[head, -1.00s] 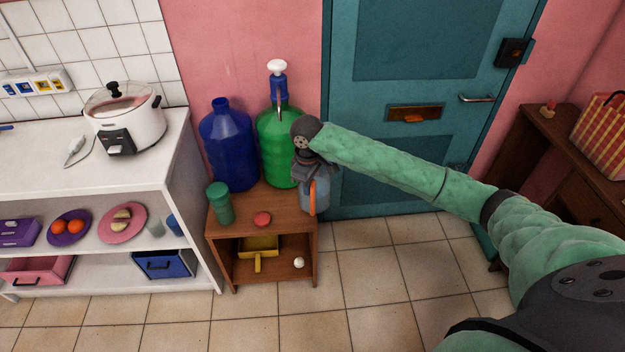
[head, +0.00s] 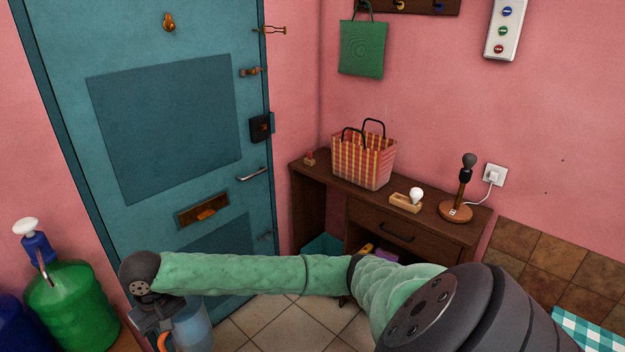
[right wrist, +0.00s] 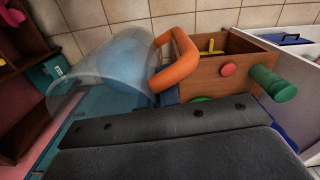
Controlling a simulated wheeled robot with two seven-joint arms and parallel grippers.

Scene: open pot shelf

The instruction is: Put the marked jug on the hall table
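A see-through bluish jug (head: 194,328) with an orange handle is at the lower left of the head view, in front of the teal door. My right gripper (head: 158,325) is at its handle side and appears shut on the handle. In the right wrist view the jug (right wrist: 98,78) and its orange handle (right wrist: 176,62) lie just beyond the dark gripper body. The fingertips are hidden there, and I cannot make out a mark on the jug. The brown hall table (head: 325,178) stands right of the door, apart from the jug. My left gripper is out of view.
The table top carries a checked bag (head: 363,160), a bulb on a wooden block (head: 407,201), a lamp (head: 459,205) and a small red-topped item (head: 309,159). Bare top shows left of the bag. A green bottle (head: 72,310) stands at lower left.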

